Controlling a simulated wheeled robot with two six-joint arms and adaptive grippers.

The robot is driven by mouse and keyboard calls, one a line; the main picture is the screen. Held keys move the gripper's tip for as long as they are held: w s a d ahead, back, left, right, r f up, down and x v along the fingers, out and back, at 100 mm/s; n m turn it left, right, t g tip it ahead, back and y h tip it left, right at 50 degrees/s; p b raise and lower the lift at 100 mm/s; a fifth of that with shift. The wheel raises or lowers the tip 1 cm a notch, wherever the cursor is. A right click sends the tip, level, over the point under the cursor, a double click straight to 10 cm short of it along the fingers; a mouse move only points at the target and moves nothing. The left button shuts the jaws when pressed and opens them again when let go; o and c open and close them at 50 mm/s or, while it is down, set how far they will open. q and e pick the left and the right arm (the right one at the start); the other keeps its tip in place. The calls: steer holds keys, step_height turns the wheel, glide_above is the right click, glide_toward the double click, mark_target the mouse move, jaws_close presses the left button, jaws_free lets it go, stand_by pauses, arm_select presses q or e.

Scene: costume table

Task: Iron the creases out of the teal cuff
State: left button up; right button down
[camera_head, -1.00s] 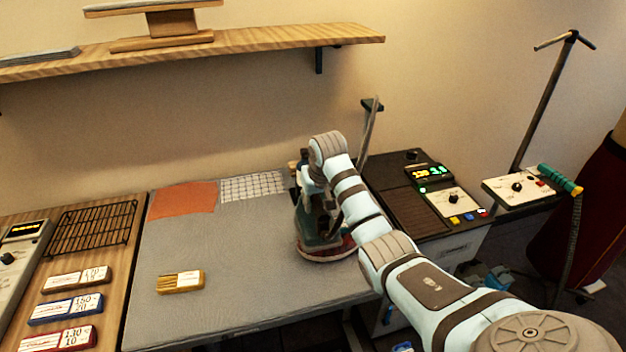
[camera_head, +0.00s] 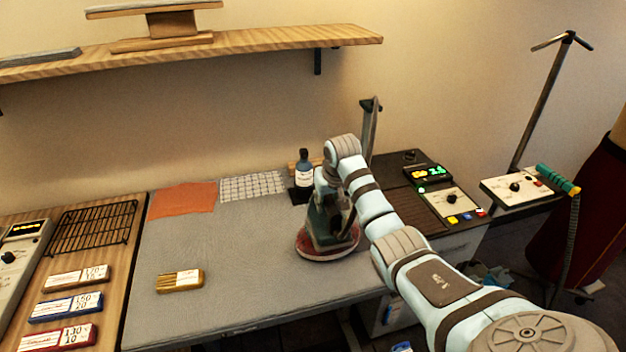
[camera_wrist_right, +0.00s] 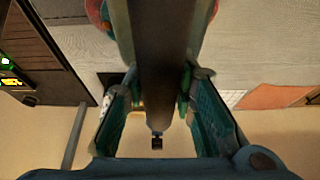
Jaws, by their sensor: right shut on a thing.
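The iron (camera_head: 322,226) has a dark green body and a reddish base. It rests on or just above the right part of the grey pressing mat (camera_head: 235,245); I cannot tell which. My right gripper (camera_head: 328,190) is shut on the iron's handle, and the dark handle (camera_wrist_right: 160,60) shows between its fingers in the right wrist view. I cannot make out the teal cuff in either view; the iron and my arm cover part of the mat. My left gripper is not in view.
An orange cloth (camera_head: 182,199) and a gridded cloth (camera_head: 251,186) lie at the mat's back. A dark bottle (camera_head: 304,174) stands behind the iron. A yellow labelled block (camera_head: 180,281) lies on the mat's front left. A control unit (camera_head: 455,202) stands right. The mat's middle is clear.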

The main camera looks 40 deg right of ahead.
steer(key=shift+w+r, duration=0.2)
steer(key=shift+r, duration=3.85)
